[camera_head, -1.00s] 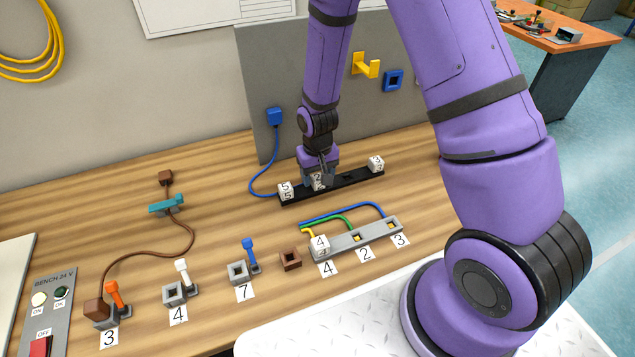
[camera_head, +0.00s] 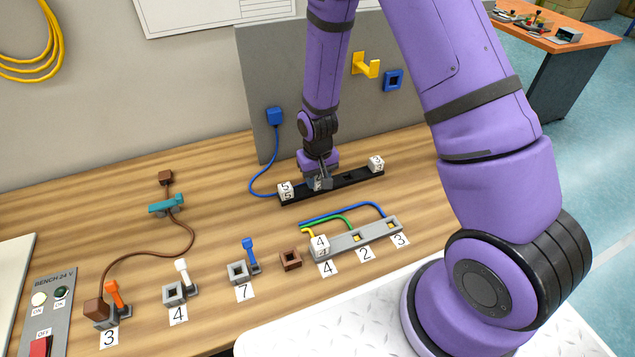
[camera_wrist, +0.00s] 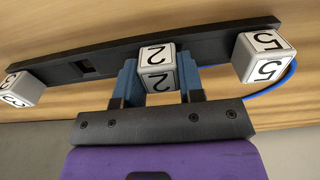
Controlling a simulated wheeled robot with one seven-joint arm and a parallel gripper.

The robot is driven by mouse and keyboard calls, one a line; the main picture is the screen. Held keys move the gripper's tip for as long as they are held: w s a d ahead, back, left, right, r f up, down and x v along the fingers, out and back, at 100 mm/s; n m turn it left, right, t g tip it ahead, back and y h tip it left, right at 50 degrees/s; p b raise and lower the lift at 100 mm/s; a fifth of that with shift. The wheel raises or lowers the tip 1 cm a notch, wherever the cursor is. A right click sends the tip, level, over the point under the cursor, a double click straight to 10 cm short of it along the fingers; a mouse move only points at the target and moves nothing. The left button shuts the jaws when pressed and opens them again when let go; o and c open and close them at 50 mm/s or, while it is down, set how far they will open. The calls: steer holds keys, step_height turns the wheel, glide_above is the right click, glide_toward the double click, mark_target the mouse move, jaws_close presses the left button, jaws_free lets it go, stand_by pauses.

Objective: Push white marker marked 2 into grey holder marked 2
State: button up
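The white marker marked 2 (camera_wrist: 157,68) is a cube sitting at the black rack (camera_wrist: 205,52), between markers 5 and 3. My gripper (camera_head: 319,183) is down at the rack, with its blue fingers on either side of marker 2 in the wrist view (camera_wrist: 158,80). The fingers are very close to the cube's sides; I cannot tell whether they press on it. In the head view my gripper hides most of marker 2.
Marker 5 (camera_head: 285,191) and marker 3 (camera_head: 376,164) stand on the rack. Marker 4 (camera_head: 320,244) sits in the holder's left place. Coloured cables run behind the holder. A brown socket (camera_head: 290,260) and several switches stand to its left. A grey panel (camera_head: 350,90) rises behind the rack.

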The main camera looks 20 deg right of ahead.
mark_target(318, 177)
steer(key=shift+r, duration=0.35)
stand_by(0.6)
steer(key=shift+r, duration=2.5)
steer(key=shift+w, duration=0.1)
